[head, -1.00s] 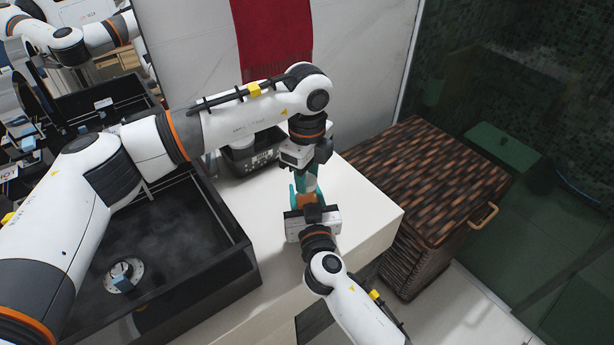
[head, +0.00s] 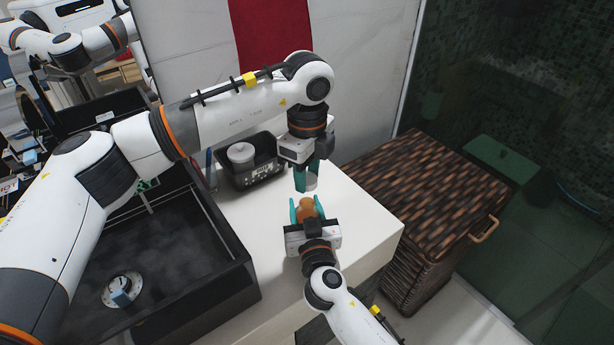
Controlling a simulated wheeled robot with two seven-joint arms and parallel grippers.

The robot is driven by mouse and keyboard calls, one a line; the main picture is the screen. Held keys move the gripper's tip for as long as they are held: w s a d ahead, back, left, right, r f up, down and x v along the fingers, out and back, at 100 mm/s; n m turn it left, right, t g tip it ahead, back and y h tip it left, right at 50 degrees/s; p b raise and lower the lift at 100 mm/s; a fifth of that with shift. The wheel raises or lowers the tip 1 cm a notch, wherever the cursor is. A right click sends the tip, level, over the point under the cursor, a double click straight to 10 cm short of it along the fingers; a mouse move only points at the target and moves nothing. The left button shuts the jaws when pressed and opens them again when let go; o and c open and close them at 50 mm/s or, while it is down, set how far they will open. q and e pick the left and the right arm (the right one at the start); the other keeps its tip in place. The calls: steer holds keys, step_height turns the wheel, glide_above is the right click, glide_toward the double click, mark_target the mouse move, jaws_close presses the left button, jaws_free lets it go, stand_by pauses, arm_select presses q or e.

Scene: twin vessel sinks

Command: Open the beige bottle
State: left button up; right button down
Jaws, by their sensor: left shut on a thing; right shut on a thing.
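The beige bottle (head: 306,210) looks orange-brown and sits between the teal fingers of my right gripper (head: 306,206), which is shut on it above the front part of the white counter. My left gripper (head: 308,182) points down just behind it, shut on a small pale grey piece (head: 312,182) that looks like the bottle's cap. A clear gap separates this piece from the bottle. The lower part of the bottle is hidden by my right gripper.
A black vessel sink (head: 240,262) with a round drain fills the left of the counter (head: 365,212). A black basket (head: 262,176) holding a grey lidded jar (head: 241,153) stands behind. A brown wicker hamper (head: 425,185) stands at the right.

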steer(key=c, duration=0.7)
jaws_free()
steer(key=shift+s, duration=0.1)
